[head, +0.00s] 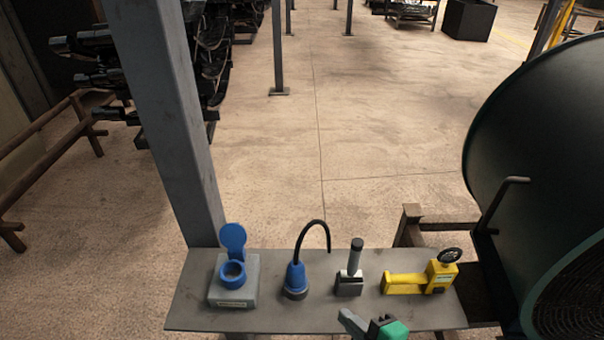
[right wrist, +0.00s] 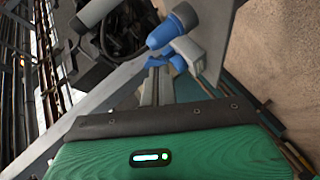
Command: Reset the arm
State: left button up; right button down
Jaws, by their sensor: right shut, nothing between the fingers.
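My right gripper (head: 352,322) shows at the bottom edge of the head view, a grey finger part beside its green and black body. It is in front of the grey shelf (head: 330,320), empty, and apart from the items on it. In the right wrist view its two grey fingers (right wrist: 157,75) lie close together beyond its green body, with nothing held. My left gripper is not in view in either frame.
The shelf carries a grey box with a blue-lidded socket (head: 232,285), a blue plug with black cable (head: 297,278), a grey block with upright handle (head: 351,275) and a yellow tool (head: 420,280). A grey post (head: 165,110) and dark drum (head: 545,140) flank it.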

jog(key=s+d+f+m+g+h, duration=0.45)
jog(key=d+f+m, duration=0.2)
jog(key=m, duration=0.25)
jog(key=s+d+f+m+g+h, duration=0.35)
jog(key=s+d+f+m, duration=0.25)
jog(key=d+m, duration=0.25)
notch_tip(320, 180, down, 32)
jog(key=r+g, duration=0.1)
jog(key=g, duration=0.1)
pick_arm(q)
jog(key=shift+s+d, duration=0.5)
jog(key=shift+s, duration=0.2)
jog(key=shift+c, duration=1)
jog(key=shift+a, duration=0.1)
pick_arm(e)
jog(key=s+d+f+g, duration=0.1)
jog(key=s+d+f, duration=0.1)
jog(key=s+f, duration=1.7)
jog(key=shift+s, duration=0.35)
